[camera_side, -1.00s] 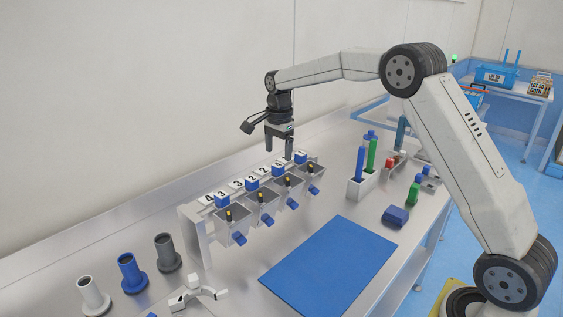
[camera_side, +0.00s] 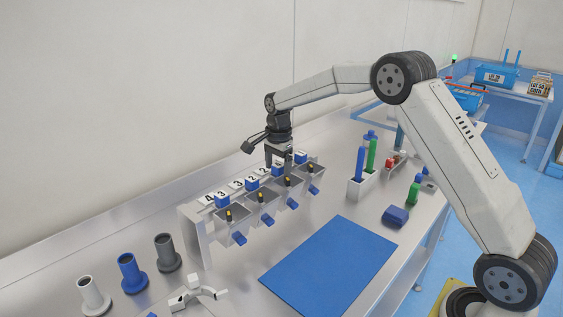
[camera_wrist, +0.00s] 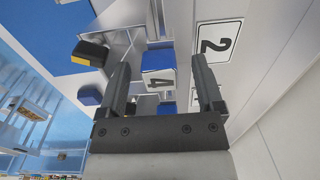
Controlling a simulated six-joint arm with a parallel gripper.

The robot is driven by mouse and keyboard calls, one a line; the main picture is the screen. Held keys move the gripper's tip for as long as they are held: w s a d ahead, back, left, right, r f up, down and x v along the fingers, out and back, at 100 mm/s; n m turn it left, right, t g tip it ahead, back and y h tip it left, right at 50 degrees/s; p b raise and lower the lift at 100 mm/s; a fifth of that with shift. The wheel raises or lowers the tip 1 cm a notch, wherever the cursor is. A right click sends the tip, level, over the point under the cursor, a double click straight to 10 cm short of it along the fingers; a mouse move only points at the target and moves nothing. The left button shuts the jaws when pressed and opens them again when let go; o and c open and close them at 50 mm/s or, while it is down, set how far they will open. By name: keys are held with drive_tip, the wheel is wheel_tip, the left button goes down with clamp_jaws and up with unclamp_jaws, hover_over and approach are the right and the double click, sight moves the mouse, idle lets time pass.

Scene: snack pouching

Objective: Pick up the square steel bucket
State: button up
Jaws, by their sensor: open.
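Several square-topped steel buckets stand in a row along a rack in the side view, among them the rightmost bucket (camera_side: 315,171) and the leftmost bucket (camera_side: 238,218). Each has a blue tab at its front; which one the task means cannot be told. My gripper (camera_side: 279,165) is open, pointing down behind the right half of the row. The fingers look apart from the block, and nothing is held.
A number plate (camera_wrist: 216,40) reading 2 lies beside the fingers. A blue mat (camera_side: 330,265) lies in front of the row. A white holder (camera_side: 359,188) with blue and green tubes stands to the right. Flanged cylinders, one blue (camera_side: 131,272), stand at left.

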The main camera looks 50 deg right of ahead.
clamp_jaws()
idle(1.4)
